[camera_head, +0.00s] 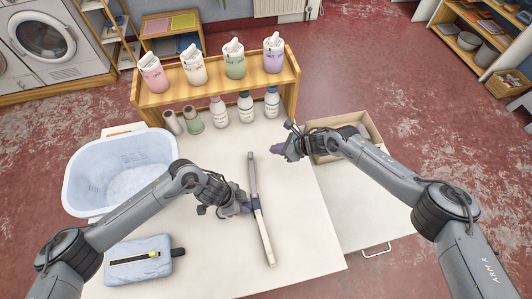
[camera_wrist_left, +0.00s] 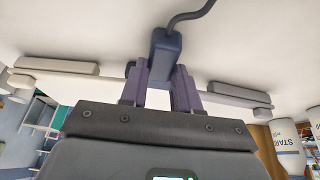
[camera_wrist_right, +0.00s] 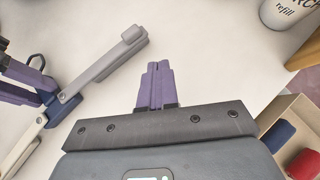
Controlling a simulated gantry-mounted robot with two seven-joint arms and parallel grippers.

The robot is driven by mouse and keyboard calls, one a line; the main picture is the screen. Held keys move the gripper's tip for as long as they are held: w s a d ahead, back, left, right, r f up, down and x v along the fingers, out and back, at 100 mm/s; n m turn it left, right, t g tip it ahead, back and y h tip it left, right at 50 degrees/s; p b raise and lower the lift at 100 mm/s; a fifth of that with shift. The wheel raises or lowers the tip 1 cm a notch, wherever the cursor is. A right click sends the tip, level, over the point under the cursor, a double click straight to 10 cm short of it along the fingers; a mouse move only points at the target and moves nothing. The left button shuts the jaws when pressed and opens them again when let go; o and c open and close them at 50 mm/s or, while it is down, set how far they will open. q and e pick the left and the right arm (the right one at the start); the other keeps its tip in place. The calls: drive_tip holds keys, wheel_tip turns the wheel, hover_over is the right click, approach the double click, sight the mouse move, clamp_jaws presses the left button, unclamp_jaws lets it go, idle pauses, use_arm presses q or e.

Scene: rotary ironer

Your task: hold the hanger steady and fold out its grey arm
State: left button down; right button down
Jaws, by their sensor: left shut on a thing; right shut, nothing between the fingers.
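The hanger lies on the white table in the head view, with a grey arm (camera_head: 252,172) pointing to the back and a cream arm (camera_head: 265,242) pointing to the front, nearly in one line. The right wrist view shows the grey arm (camera_wrist_right: 100,66) and cream arm (camera_wrist_right: 22,148) on either side of a dark blue hub (camera_wrist_right: 51,106). My left gripper (camera_head: 249,207) is shut on the hub, which also shows between its fingers in the left wrist view (camera_wrist_left: 165,50). My right gripper (camera_head: 277,149) is shut and empty, just right of the grey arm's far end, apart from it.
A blue laundry basket (camera_head: 85,180) stands at the left and a pale blue pouch (camera_head: 135,262) at front left. A wooden shelf (camera_head: 215,85) with bottles stands at the back. An open cardboard box (camera_head: 360,122) is beside my right gripper. The table's front right is clear.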

drive_tip(key=d+r, duration=0.4)
drive_tip(key=d, duration=0.1)
drive_tip(key=shift+w+r, duration=0.25)
drive_tip(key=shift+r, duration=0.05)
use_arm(q)
drive_tip(key=c, duration=0.7)
unclamp_jaws()
drive_tip(key=shift+c, duration=0.2)
